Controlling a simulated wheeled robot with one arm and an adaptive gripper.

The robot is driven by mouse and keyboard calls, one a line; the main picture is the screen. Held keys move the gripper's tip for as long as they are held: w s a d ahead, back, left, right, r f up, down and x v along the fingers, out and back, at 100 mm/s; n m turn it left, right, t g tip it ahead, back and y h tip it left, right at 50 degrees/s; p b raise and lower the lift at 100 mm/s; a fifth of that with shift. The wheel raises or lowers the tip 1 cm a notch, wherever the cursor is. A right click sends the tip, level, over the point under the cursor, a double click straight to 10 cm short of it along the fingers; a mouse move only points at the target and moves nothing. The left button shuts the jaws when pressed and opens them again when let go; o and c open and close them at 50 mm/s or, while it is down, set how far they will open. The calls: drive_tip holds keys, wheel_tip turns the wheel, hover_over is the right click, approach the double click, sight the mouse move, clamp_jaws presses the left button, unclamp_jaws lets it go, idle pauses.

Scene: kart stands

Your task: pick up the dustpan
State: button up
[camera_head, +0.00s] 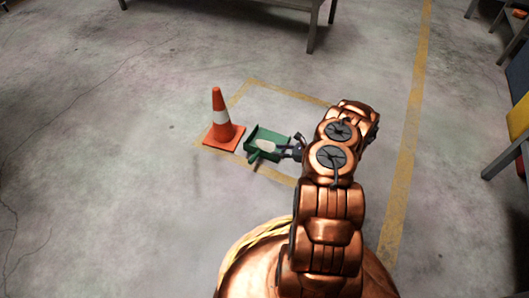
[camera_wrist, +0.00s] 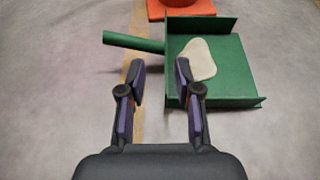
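A green dustpan (camera_head: 266,138) lies on the floor beside the traffic cone in the head view. In the wrist view the dustpan (camera_wrist: 238,75) shows its open tray with a cream-coloured patch or object (camera_wrist: 199,59) in it, and its handle (camera_wrist: 133,42) points left. My gripper (camera_head: 290,149) is at the dustpan's right side in the head view. In the wrist view my gripper (camera_wrist: 161,83) is open, its fingers apart with nothing seen held between them. The right finger overlaps the tray's near left corner in the picture; I cannot tell whether they touch.
Yellow lines (camera_head: 403,160) mark the concrete floor. Tables stand at the back and right. Floor to the left is clear.

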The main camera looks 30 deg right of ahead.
sight(267, 152)
drive_tip(key=shift+s+d+f, duration=0.15)
drive_tip(key=shift+f, duration=0.25)
drive_tip(key=shift+s+d+f, duration=0.15)
drive_tip(key=shift+f, duration=0.45)
drive_tip(key=shift+b+x, duration=0.75)
drive_tip(key=shift+x, duration=0.4)
drive_tip(key=b+x, duration=0.3)
drive_tip(key=x, duration=0.1)
drive_tip(key=shift+w+d+f, duration=0.15)
drive_tip(key=shift+d+f, duration=0.15)
drive_tip(key=shift+f, duration=0.05)
drive_tip(key=shift+w+a, duration=0.3)
drive_tip(key=shift+w, duration=0.1)
drive_tip(key=shift+c, duration=0.2)
clamp_jaws()
